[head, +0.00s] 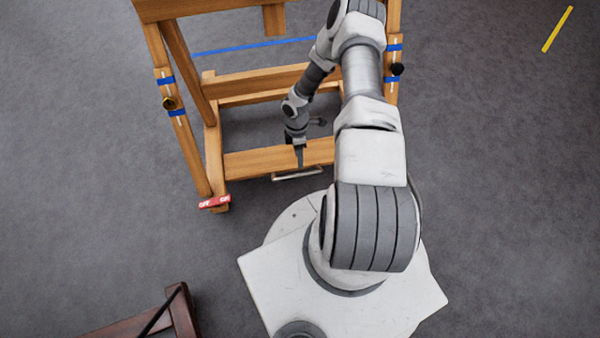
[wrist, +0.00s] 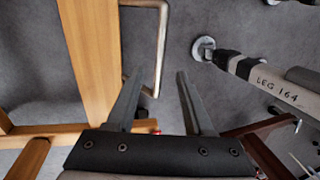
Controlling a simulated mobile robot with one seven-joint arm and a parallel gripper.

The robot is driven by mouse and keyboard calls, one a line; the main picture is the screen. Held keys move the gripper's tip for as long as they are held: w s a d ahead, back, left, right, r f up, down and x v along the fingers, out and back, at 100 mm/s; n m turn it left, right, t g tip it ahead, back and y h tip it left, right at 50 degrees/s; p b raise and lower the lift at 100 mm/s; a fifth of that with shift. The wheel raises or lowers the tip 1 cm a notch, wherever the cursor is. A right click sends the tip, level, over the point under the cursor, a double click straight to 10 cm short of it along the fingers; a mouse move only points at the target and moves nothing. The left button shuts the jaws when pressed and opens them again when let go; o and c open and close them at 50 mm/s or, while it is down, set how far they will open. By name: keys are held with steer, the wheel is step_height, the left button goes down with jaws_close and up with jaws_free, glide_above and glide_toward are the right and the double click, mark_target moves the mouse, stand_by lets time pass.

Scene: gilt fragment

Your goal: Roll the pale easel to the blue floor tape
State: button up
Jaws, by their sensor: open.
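The pale easel (head: 265,160) is a light wooden frame standing ahead of my base; it fills the left of the wrist view (wrist: 92,60). A bent metal handle (head: 297,175) is fixed to its near lower bar. My gripper (head: 300,162) is open at this bar, close to the handle. In the wrist view the handle (wrist: 161,45) shows between and beyond the two parted fingers (wrist: 158,78); I cannot tell whether they straddle it. The blue floor tape (head: 255,46) is a line on the floor at the far side, seen through the easel and partly hidden by my arm.
A red tag (head: 214,202) marked with OFF and ON sits at the easel's near left foot. A dark wooden frame (head: 180,312) stands at the bottom left. Yellow tape (head: 557,29) lies at the far right. The grey floor is clear on both sides of the easel.

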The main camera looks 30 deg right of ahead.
mark_target(300, 174)
steer(key=b+x, duration=0.2)
steer(key=x, duration=0.7)
steer(key=shift+w, duration=0.1)
steer(key=shift+r, duration=0.1)
jaws_close()
stand_by(1.0)
